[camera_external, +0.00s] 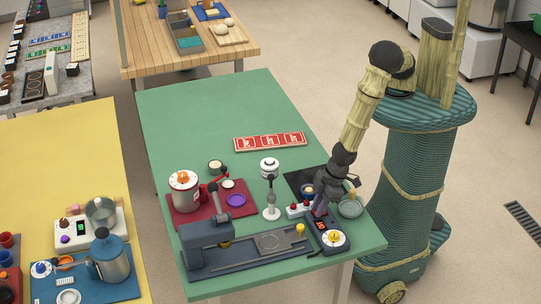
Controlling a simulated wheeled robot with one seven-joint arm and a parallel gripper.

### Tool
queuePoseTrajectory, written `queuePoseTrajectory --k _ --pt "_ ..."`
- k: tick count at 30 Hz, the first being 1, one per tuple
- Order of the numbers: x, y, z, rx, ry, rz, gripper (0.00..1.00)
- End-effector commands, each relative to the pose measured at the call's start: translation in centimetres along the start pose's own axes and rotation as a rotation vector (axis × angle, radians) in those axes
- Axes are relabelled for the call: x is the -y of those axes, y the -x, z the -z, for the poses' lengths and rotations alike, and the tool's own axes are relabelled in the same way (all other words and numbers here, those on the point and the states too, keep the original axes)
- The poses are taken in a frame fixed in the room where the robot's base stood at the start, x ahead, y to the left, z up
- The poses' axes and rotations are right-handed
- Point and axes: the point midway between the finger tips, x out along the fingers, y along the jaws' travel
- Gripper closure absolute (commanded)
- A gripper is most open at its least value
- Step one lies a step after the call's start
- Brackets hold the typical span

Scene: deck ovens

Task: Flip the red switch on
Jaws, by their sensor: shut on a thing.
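A small white box (298,211) with red parts on top (293,208) stands near the right front of the green table. A dark device (318,229) with a lit red display and a white dial with a yellow knob (334,237) lies just to its right. My gripper (319,210) points down at the far end of the dark device, close beside the white box. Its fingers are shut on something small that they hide. I cannot tell which red part is the switch, or its position.
A black plate (301,179) and a glass dish (350,208) lie close to my gripper. A grey bench machine (206,245), a white stand (271,212) and a red tray (213,217) stand to the left. The far half of the green table (200,115) is mostly clear.

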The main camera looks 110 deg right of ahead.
Motion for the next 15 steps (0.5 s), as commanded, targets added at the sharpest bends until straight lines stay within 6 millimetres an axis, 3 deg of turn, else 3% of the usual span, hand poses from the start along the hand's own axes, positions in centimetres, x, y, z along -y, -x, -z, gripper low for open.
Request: queuePoseTrajectory --k 15 --pt "0.03 -0.06 0.16 0.078 0.000 0.000 1.00"
